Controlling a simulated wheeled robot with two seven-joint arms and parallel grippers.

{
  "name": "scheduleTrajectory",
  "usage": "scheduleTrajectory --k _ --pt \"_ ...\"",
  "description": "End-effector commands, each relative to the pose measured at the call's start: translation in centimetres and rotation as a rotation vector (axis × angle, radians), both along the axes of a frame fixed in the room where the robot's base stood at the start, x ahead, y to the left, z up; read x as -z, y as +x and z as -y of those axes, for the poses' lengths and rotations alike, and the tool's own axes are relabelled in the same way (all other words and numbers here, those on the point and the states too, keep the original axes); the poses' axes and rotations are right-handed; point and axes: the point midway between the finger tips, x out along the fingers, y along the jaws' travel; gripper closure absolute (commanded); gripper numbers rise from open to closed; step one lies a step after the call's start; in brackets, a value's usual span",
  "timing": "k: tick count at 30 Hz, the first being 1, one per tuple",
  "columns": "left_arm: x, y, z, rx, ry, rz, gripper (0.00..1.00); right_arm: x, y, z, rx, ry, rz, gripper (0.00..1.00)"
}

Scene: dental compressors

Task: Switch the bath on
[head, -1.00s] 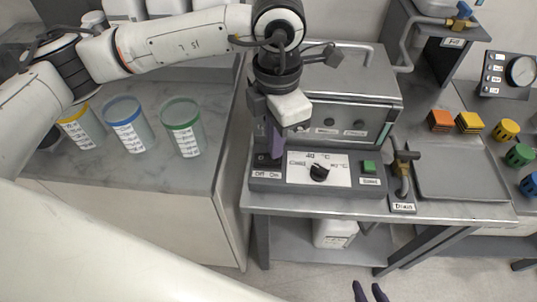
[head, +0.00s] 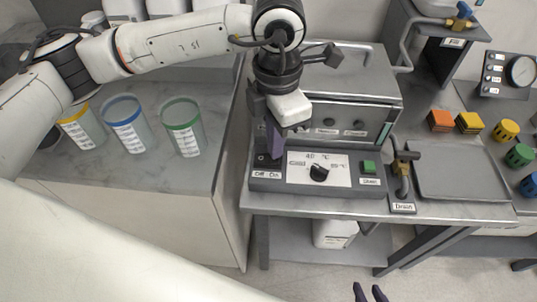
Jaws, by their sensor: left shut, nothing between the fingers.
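The bath (head: 335,75) is a grey metal box on a steel bench. Its front control panel (head: 345,185) carries an Off/On switch (head: 262,161) at the left, a black temperature knob (head: 319,173) in the middle and a green button (head: 369,167) at the right. My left gripper (head: 274,155) is shut and empty, pointing down at the panel's left end, close beside the switch. It partly hides the switch, and I cannot tell whether they touch. My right gripper (head: 370,292) shows only its dark fingertips at the bottom edge, apart from each other and with nothing between them.
Beakers with yellow (head: 80,127), blue (head: 126,124) and green (head: 183,126) rims stand on the left counter. A drain valve (head: 403,165) is right of the panel. A tray (head: 462,172) and coloured blocks (head: 440,121) lie further right. A white container (head: 334,233) stands below.

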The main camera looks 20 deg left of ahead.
Motion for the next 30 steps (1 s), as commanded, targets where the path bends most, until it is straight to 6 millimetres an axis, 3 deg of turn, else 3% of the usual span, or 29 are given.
scheduleTrajectory --k 30 --pt "0.95 -0.01 -0.01 0.000 0.000 0.000 1.00 0.88 -0.04 -0.14 -0.002 0.002 0.000 0.72"
